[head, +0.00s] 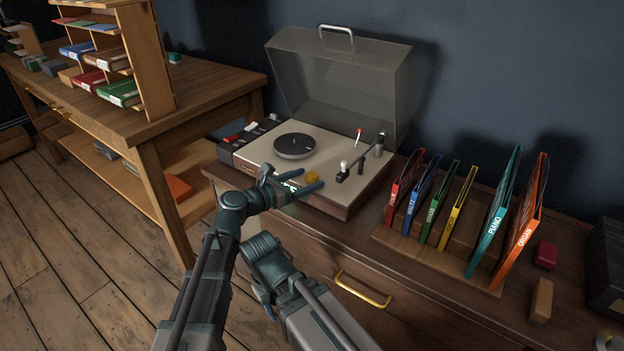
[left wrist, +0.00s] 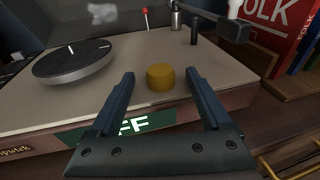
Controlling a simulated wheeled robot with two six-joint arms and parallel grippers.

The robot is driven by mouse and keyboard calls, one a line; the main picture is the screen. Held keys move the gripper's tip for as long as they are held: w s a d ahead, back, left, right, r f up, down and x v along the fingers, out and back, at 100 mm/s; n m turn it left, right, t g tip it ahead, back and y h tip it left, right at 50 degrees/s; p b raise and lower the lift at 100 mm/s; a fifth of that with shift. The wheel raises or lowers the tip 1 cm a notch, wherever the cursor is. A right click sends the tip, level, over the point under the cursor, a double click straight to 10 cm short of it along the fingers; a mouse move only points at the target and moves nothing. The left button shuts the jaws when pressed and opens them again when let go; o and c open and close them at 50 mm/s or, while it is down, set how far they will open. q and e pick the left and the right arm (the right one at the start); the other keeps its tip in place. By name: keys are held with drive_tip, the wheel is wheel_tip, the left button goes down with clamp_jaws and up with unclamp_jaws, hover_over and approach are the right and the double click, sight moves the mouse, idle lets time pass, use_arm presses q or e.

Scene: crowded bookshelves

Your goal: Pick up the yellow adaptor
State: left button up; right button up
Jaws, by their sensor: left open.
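The yellow adaptor (head: 312,177) is a small round disc on the cream top of the record player (head: 262,152), near its front edge. In the left wrist view the adaptor (left wrist: 160,77) stands just past the fingertips, in line with the gap between them. My left gripper (head: 298,181) is open and empty, close in front of the adaptor. Its two fingers also show in the left wrist view (left wrist: 161,78), one on each side of the adaptor and apart from it.
The platter (head: 294,146) is left of the adaptor, and the tonearm (head: 360,160) is to its right. The clear lid (head: 345,85) stands open behind. Several upright coloured records (head: 450,210) fill a rack to the right. A wooden desk (head: 190,100) stands at left.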

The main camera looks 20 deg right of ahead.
use_arm(q)
clamp_jaws()
idle(0.4)
drive_tip(key=shift+r, duration=0.15)
wheel_tip(320, 180, up, 10)
drive_tip(key=p, duration=1)
drive_tip(key=shift+w+d, duration=0.1)
